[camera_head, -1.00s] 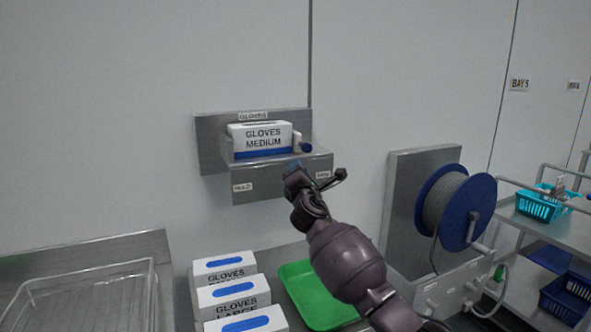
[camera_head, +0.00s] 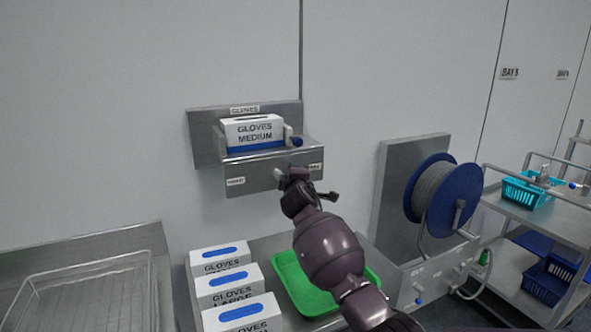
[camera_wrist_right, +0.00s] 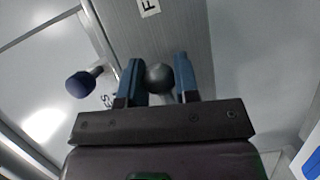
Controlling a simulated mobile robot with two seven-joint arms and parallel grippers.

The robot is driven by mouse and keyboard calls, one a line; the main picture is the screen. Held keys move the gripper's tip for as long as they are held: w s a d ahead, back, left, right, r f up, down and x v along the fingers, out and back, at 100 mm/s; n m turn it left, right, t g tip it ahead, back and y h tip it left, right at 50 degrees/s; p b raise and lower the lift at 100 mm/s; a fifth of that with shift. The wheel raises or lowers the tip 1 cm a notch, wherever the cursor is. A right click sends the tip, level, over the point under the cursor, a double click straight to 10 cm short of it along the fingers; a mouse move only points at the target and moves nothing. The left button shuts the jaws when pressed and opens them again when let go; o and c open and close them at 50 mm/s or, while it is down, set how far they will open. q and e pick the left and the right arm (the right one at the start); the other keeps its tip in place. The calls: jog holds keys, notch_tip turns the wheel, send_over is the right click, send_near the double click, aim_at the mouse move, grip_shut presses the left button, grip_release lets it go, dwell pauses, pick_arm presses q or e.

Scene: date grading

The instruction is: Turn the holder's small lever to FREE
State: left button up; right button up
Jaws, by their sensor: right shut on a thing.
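The steel holder (camera_head: 255,178) is on the wall with a GLOVES label above it. Its front plate has a HOLD label (camera_head: 236,181) at the left and another label (camera_head: 315,167) at the right, partly blocked by my gripper. My right gripper (camera_head: 287,172) is at the right part of this front plate. In the right wrist view its blue fingers (camera_wrist_right: 158,82) are shut on a small grey ball knob (camera_wrist_right: 158,76), seemingly the small lever's end. The lever's arm is mostly hidden. A label starting with F (camera_wrist_right: 149,6) shows above the knob. My left gripper is not in view.
A GLOVES MEDIUM box (camera_head: 254,130) sits in the holder, beside a blue knob (camera_head: 296,141) at its right. Below are several glove boxes (camera_head: 229,287) and a green tray (camera_head: 298,284). A blue hose reel (camera_head: 443,195) stands to the right.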

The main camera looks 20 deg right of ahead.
jog(key=shift+f+m, duration=0.2)
jog(key=shift+m, duration=0.2)
jog(key=shift+f+g, duration=0.1)
jog(key=shift+g, duration=0.2)
jog(key=o, duration=0.9)
jog(key=shift+s, duration=0.1)
jog(key=p+v, duration=0.1)
jog(key=v, duration=0.9)
jog(key=shift+s, duration=0.35)
jog(key=shift+a+m, duration=0.15)
jog(key=shift+m, duration=0.15)
